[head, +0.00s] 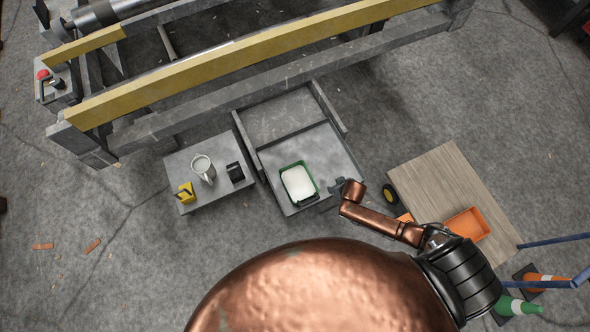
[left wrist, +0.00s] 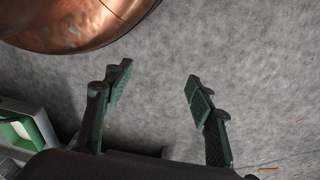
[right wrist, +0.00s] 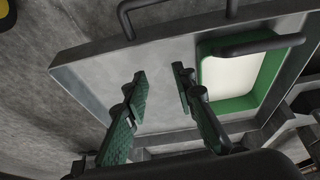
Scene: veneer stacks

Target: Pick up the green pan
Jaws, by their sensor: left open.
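The green pan (head: 283,180) is a small rectangular pan with white contents and a dark handle on its near side. It sits in the front of the grey metal tray (head: 335,147). In the right wrist view the green pan (right wrist: 228,103) is at the right, with its dark bar handle (right wrist: 262,43) above it. My right gripper (head: 338,190) is by the tray's right near edge, right of the pan. In the right wrist view its fingers (right wrist: 162,82) are apart and empty, left of the pan. My left gripper (left wrist: 157,84) is open and empty over bare floor, outside the head view.
A grey table (head: 212,195) left of the tray holds a mug (head: 203,168), a yellow item (head: 185,192) and a black item (head: 235,172). A yellow-railed machine (head: 240,62) stands behind. A wooden board (head: 440,175) with an orange tray (head: 467,225) and cones (head: 517,306) are right.

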